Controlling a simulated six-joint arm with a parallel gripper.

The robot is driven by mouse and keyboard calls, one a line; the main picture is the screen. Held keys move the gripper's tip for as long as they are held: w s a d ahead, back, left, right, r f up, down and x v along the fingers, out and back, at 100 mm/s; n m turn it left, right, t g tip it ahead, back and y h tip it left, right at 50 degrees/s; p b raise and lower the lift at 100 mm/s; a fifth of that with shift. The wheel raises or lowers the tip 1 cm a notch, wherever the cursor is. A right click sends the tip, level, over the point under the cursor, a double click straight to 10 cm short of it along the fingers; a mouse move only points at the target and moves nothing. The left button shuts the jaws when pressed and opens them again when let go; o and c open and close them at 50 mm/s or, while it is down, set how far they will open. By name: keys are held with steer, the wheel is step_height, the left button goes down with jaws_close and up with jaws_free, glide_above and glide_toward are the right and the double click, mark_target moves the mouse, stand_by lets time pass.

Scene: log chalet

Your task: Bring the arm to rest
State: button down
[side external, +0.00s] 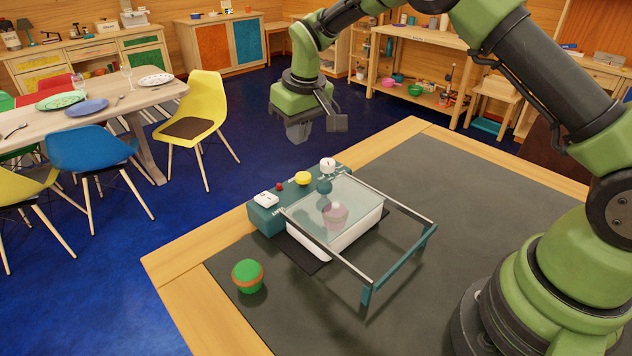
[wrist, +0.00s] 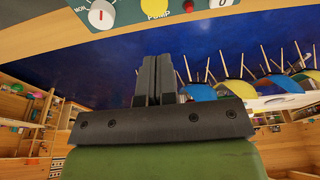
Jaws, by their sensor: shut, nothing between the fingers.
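On the table (side external: 430,125) stand a teal control box (side external: 268,218) with knobs and buttons, a white tray (side external: 310,245) under a clear lid on a teal frame (side external: 398,262), and a green-orange ball-like thing (side external: 248,276). A yellow chair (side external: 197,105) stands beyond. The table's right part is bare.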

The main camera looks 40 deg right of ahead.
steer(key=s+r+m+t+y, duration=0.1)
steer(key=s+r+m+t, duration=0.1)
steer(key=s+r, duration=1.25)
steer(key=s+a+r+m+t+y, duration=0.1)
steer(key=s+r+m+t, duration=0.1)
steer(key=s, duration=1.3)
steer(key=shift+r+t, duration=0.15)
steer(key=shift+t, duration=0.25)
